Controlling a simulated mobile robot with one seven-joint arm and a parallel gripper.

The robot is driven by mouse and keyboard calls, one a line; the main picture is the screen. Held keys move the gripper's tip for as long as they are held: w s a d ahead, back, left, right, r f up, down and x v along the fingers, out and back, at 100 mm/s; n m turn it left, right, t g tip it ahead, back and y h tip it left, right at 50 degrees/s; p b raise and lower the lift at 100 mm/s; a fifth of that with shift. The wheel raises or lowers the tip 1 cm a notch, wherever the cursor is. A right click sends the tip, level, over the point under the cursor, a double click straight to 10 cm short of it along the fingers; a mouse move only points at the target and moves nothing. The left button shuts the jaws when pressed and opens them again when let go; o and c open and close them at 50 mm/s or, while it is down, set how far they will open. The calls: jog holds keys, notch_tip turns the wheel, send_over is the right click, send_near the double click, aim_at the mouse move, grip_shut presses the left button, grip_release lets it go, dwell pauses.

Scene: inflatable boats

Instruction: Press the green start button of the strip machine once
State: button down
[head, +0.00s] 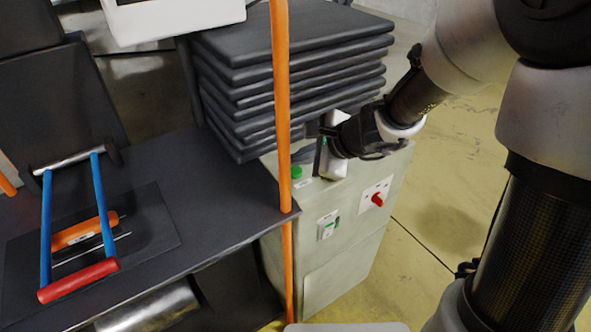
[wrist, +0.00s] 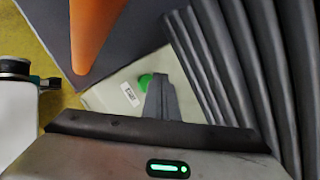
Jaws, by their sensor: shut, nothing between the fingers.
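The green start button (head: 297,172) sits on top of a pale grey-green cabinet (head: 345,225), just right of the orange pole. In the wrist view the green button (wrist: 145,80) shows beside a small white label (wrist: 129,94). My gripper (head: 304,156) is above the cabinet top, close to the button, coming in from the right. In the wrist view the closed fingers of my gripper (wrist: 158,80) overlap the button's right edge. They hold nothing. I cannot tell whether the fingertips touch the button.
A stack of dark padded sheets (head: 290,70) stands right behind the button. An orange pole (head: 282,100) rises close to its left. A red rotary switch (head: 377,199) is on the cabinet's front. A dark table (head: 190,170) at left holds a blue-and-red frame (head: 78,283). Floor at right is clear.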

aim_at(300, 173)
jog(key=shift+f, duration=0.1)
jog(key=shift+f+b, duration=0.35)
jog(key=shift+b, duration=0.25)
jog(key=shift+f+b, duration=0.4)
jog(key=shift+b, duration=0.1)
dwell(0.5)
jog(key=shift+r, duration=0.1)
jog(key=shift+r+p, duration=0.65)
jog(key=shift+r, duration=0.1)
notch_tip(300, 173, up, 5)
jog(key=p, duration=0.4)
dwell(1.9)
